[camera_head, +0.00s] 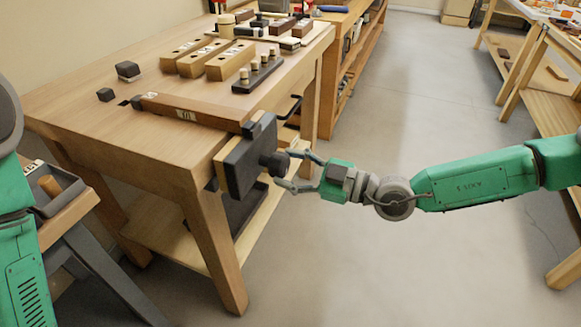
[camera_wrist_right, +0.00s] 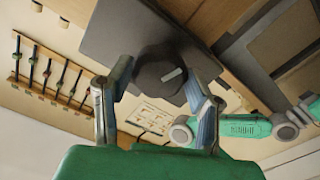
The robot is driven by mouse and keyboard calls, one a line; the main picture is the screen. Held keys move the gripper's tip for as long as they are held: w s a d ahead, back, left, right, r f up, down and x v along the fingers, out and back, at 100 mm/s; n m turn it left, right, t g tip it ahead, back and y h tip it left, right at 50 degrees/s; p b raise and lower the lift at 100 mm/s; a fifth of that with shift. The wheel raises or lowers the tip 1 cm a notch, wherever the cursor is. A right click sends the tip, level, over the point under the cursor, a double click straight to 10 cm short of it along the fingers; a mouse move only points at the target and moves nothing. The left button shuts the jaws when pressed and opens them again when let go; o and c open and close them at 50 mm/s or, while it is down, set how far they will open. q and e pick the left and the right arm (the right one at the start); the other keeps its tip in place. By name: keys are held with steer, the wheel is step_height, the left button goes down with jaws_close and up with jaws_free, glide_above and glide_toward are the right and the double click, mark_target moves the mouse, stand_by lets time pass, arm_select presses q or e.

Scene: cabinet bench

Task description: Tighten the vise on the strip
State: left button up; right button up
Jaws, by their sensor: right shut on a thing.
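The vise (camera_head: 243,170) is mounted at the front right corner of the wooden workbench, with a dark jaw plate over a wooden one and a dark round knob (camera_head: 271,164) facing out. A brown wooden strip (camera_head: 215,119) with a pale label lies along the bench edge, its right end at the vise. I cannot tell how tightly the jaws meet it. My right gripper (camera_head: 287,168) is shut on the knob. In the right wrist view its fingers (camera_wrist_right: 160,78) stand on either side of the knob (camera_wrist_right: 153,70). My left gripper is not seen.
Wooden blocks with holes (camera_head: 205,58), a dark peg rack (camera_head: 257,75) and small dark blocks (camera_head: 128,70) sit on the workbench (camera_head: 85,92). A small tray (camera_head: 50,180) stands at the left. The floor (camera_head: 400,110) right of the bench is clear.

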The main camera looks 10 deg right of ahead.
steer(key=shift+m, duration=1.4)
steer(key=o, duration=1)
steer(key=shift+r, duration=0.1)
steer(key=shift+d, duration=0.1)
steer(key=v, duration=0.6)
steer(key=shift+s+d, duration=0.3)
